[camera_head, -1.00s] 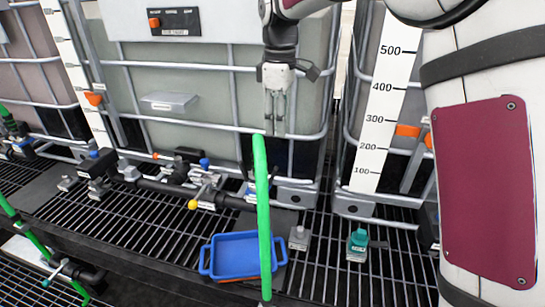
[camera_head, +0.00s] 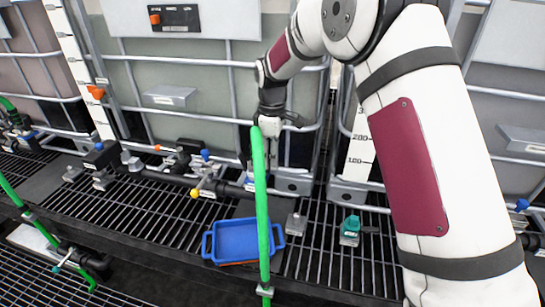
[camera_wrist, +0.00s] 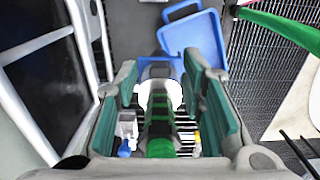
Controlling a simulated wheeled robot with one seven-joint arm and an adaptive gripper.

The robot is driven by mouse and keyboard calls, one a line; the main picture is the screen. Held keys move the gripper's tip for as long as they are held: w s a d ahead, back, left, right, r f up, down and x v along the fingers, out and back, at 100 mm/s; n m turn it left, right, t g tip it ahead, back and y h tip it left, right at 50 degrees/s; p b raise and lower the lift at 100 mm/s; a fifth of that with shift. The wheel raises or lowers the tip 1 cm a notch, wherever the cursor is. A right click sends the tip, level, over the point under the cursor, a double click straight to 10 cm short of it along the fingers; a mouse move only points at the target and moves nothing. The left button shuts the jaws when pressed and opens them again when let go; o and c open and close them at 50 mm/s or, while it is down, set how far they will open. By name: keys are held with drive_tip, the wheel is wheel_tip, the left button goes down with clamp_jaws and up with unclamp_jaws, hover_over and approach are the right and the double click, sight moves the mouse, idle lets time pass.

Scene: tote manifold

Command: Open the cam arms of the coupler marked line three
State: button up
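In the wrist view a pale, silvery coupler-like fitting (camera_wrist: 160,98) with dark bands and a green part (camera_wrist: 160,146) lies between my fingers. I cannot read a line marking or make out the cam arms. My gripper (camera_wrist: 163,90) is open, with one teal-padded finger on each side and gaps beside the fitting. In the head view my gripper (camera_head: 274,134) points down in front of a caged tank, behind the upright green hose (camera_head: 261,205). The hose partly hides it, and its fingertips are unclear.
A blue tray (camera_head: 237,238) lies on the grating, left of the hose. A black pipe (camera_head: 160,183) with a yellow-knobbed valve (camera_head: 195,193) runs along the tanks (camera_head: 185,75).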

drive_tip(key=shift+f, duration=0.55)
clamp_jaws()
drive_tip(key=shift+d, duration=0.15)
drive_tip(key=shift+s+d+f+t+y+p, duration=0.2)
drive_tip(key=shift+d+f+t+y+p, duration=0.5)
drive_tip(key=shift+y, duration=1.2)
drive_tip(key=shift+s+d+f+t+y+p, duration=0.25)
drive_tip(key=shift+d+f+t+y+p, duration=0.35)
drive_tip(key=shift+y, duration=1.3)
drive_tip(key=shift+s+d+f+t+y+p, duration=0.2)
drive_tip(key=shift+d+f+t+y+p, duration=0.45)
drive_tip(key=shift+y, duration=1.25)
drive_tip(key=shift+a, duration=0.15)
